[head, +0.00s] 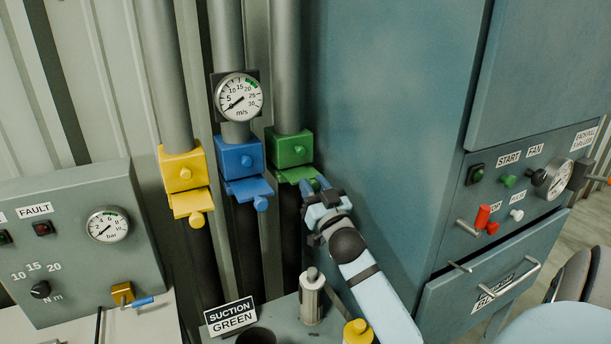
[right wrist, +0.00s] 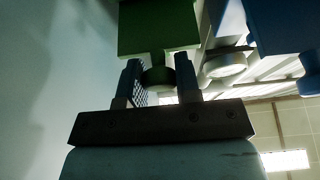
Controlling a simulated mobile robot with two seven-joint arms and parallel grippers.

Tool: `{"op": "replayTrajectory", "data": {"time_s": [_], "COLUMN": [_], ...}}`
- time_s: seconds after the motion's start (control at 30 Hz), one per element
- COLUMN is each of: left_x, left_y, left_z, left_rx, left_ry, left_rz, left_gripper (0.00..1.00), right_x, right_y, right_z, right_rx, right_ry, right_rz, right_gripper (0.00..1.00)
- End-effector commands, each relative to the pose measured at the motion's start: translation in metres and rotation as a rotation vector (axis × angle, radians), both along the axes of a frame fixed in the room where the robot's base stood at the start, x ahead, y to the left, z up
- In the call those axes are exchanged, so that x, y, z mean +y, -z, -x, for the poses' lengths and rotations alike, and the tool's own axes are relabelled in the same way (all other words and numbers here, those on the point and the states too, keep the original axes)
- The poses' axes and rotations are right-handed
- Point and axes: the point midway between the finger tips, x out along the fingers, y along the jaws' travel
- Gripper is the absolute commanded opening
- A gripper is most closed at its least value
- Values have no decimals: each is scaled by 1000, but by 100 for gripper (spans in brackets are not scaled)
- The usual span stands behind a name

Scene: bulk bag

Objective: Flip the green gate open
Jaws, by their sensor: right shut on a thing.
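The green gate (head: 296,174) is the flap under the green box (head: 290,148) on the rightmost of three grey pipes. My right gripper (head: 322,188) is at the flap's front edge. In the right wrist view its two fingers (right wrist: 158,82) are shut on the green knob (right wrist: 160,78), which hangs below the green part (right wrist: 158,28). In the head view the knob is mostly hidden by the fingers. The green flap stands out like the yellow and blue ones. My left gripper is not in view.
The yellow gate (head: 190,203) and blue gate (head: 250,188) are left of the green one. The blue cabinet (head: 390,110) rises close on the right.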

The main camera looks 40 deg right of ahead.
Motion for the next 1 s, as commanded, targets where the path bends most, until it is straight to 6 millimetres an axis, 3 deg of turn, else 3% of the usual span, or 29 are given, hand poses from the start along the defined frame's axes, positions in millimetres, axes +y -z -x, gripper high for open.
{"op": "replayTrajectory", "data": {"time_s": [0.13, 0.47, 0.5, 0.6, 0.87, 1.0], "left_x": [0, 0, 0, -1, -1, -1], "left_y": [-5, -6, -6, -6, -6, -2], "left_z": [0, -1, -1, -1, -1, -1], "left_rx": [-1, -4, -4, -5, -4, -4], "left_ry": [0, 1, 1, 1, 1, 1], "left_rz": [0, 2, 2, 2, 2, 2], "left_gripper": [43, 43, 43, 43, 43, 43], "right_x": [6, 8, 8, 7, 7, 10], "right_y": [0, 2, 2, 1, 1, 6], "right_z": [20, 23, 23, 23, 23, 33], "right_rx": [2, 4, 4, 2, 2, 2], "right_ry": [1, 0, 0, 1, 1, 0], "right_rz": [-2, -2, -2, -2, -2, -3], "right_gripper": [0, 0, 38, 56, 56, 56]}}
